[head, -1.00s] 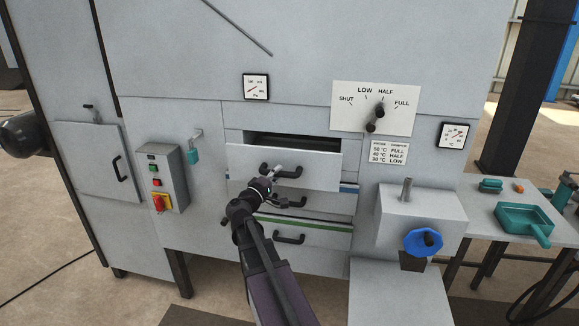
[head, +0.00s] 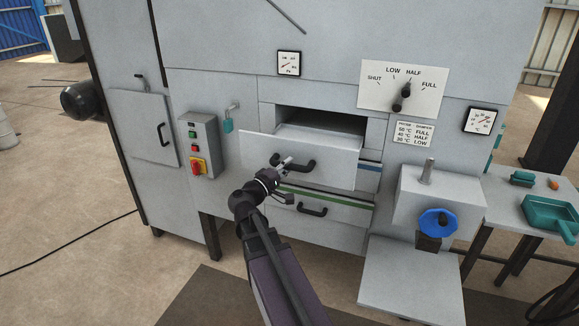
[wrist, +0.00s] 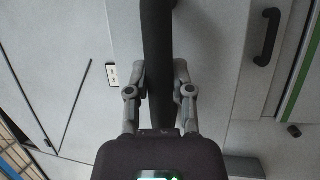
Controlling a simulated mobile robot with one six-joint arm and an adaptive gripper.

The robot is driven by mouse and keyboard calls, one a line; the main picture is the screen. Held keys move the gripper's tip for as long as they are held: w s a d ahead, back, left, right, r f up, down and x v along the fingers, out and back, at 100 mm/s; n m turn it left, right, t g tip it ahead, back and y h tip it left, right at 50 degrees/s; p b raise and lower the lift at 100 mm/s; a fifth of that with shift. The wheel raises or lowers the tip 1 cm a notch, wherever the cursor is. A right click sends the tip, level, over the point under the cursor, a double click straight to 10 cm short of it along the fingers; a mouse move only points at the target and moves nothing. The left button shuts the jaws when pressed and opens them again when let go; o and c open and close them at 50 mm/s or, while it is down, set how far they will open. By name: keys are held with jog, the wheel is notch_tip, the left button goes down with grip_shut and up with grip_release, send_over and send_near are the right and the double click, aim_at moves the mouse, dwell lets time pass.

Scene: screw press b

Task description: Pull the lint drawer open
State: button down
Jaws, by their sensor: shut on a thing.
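The top drawer (head: 332,172) stands out from the grey machine, with a dark opening (head: 320,118) above and behind its front. I see no name on the drawer front. Its black bar handle (head: 308,166) is in my gripper (head: 287,164). In the wrist view the handle (wrist: 157,40) runs upright between the two fingers of my gripper (wrist: 158,78), which is shut on it. Part of the handle is hidden by the gripper in the head view.
Below are a blue-striped drawer (head: 370,168) and a green-striped drawer (head: 335,208) with its own black handle (head: 312,210). A grey block with a blue handwheel (head: 438,223) stands to the right. A switch box (head: 198,146) is on the left.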

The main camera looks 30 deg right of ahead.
jog(key=shift+w, duration=0.2)
jog(key=shift+c, duration=2.4)
grip_release()
jog(key=shift+d, duration=0.15)
jog(key=shift+s, duration=0.1)
